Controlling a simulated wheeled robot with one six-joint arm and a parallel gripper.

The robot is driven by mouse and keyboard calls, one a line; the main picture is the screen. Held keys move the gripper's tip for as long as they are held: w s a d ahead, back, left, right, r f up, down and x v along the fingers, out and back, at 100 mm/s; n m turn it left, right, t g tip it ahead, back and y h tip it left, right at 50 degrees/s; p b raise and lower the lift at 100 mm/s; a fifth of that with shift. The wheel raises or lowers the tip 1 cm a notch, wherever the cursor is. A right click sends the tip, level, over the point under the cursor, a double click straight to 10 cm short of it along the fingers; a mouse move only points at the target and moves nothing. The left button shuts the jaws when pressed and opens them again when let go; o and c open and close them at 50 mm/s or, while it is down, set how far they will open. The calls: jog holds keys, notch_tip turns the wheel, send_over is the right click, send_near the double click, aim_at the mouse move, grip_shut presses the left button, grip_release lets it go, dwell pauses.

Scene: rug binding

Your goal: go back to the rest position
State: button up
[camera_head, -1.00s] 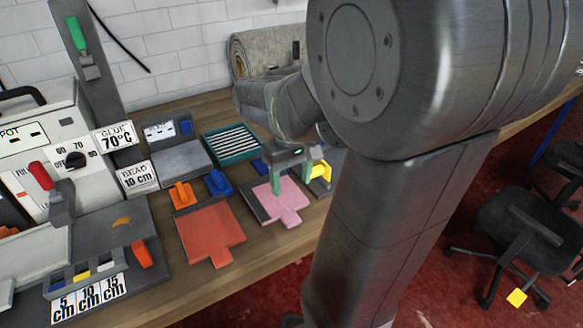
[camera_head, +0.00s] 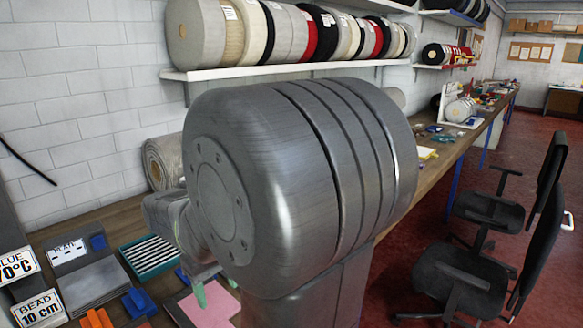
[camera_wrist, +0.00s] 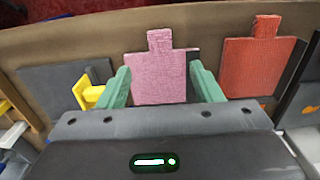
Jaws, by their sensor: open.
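Beyond the fingers a pink rug piece (camera_wrist: 160,68) with a narrow tab lies on the bench. In the head view my arm covers most of the gripper; one green fingertip shows beside the pink piece (camera_head: 211,308). I cannot tell the exact height of the fingers above the bench.
An orange-red rug piece (camera_wrist: 252,66) and a yellow-handled tool (camera_wrist: 89,94) lie on either side. A slotted teal tray (camera_head: 152,257), a blue block (camera_head: 138,302) and an orange block (camera_head: 96,319) stand nearby. Office chairs (camera_head: 470,278) stand right of the bench. Shelved rolls (camera_head: 285,33) line the wall.

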aim_at(223, 320)
notch_tip(223, 320, down, 11)
jog(key=shift+r+b, duration=0.1)
jog(key=shift+b, duration=0.75)
jog(key=shift+r+p, duration=0.3)
jog(key=shift+r, duration=0.05)
jog(key=shift+f, duration=0.15)
